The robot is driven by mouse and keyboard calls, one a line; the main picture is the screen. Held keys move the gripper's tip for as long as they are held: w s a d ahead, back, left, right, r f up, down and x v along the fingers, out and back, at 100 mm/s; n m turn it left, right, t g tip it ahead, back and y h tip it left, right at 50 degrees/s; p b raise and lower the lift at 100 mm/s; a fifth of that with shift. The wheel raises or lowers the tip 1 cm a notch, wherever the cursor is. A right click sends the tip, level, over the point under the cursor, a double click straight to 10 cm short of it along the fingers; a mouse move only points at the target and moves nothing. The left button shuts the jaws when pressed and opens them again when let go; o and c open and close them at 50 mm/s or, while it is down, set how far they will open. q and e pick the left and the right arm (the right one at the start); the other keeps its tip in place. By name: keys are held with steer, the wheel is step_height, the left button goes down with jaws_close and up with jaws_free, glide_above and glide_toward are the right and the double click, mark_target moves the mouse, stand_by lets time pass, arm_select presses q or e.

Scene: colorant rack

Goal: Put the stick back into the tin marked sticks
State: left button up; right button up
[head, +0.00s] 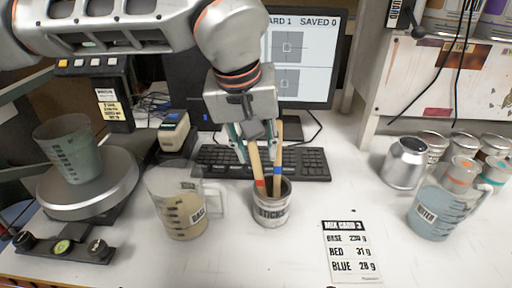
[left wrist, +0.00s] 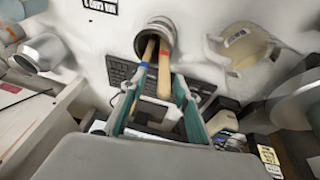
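The tin marked STICKS (head: 271,214) stands upright on the bench; its mouth shows in the left wrist view (left wrist: 155,27). A wooden stick with a red band (head: 257,172) and one with a blue band (head: 278,158) lean in it, lower ends inside. Both also show in the left wrist view, the red-banded stick (left wrist: 164,75) right of the blue-banded one (left wrist: 147,54). My left gripper (head: 256,143) is just above the tin, pointing down. Its teal fingers are apart, with the upper stick parts between them; no clear grip shows. My right gripper is out of view.
A jug marked BASE (head: 180,215) stands close left of the tin; a keyboard (head: 310,164) lies behind. A mix card (head: 350,251), a jug marked WATER (head: 433,212) and a silver can (head: 405,163) are to the right. A scale (head: 90,190) bears a cup (head: 70,150).

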arm_select(q)
steer(key=v, duration=1.2)
